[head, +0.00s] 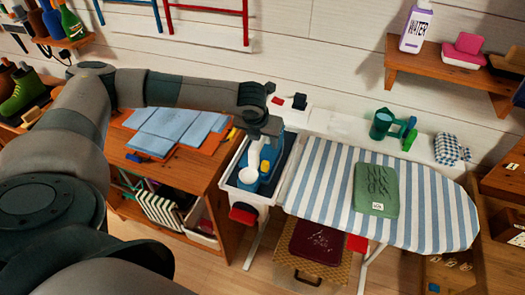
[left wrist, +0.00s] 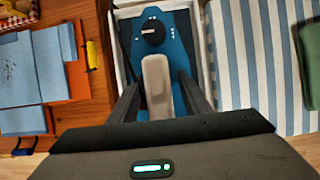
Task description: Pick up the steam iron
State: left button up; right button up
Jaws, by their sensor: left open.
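The steam iron (head: 277,152) is blue and stands in a dark-lined white tray (head: 229,174) at the left end of the ironing board. In the left wrist view the iron (left wrist: 184,60) shows a black dial and a pale grey handle. My left gripper (head: 262,128) is over the iron, pointing down. In the left wrist view its open fingers (left wrist: 160,103) lie on either side of the handle, with gaps visible; whether either touches it I cannot tell. The gripper and arm hide part of the iron in the head view. My right gripper is not in view.
The striped ironing board (head: 330,180) carries a folded green cloth (head: 376,189). A wooden table (head: 190,165) with folded blue cloth stands left. A wall shelf (head: 445,72) is at upper right.

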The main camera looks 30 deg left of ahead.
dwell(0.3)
pick_arm(q)
grip_shut()
dwell(1.2)
jog(key=shift+w+r, duration=0.1)
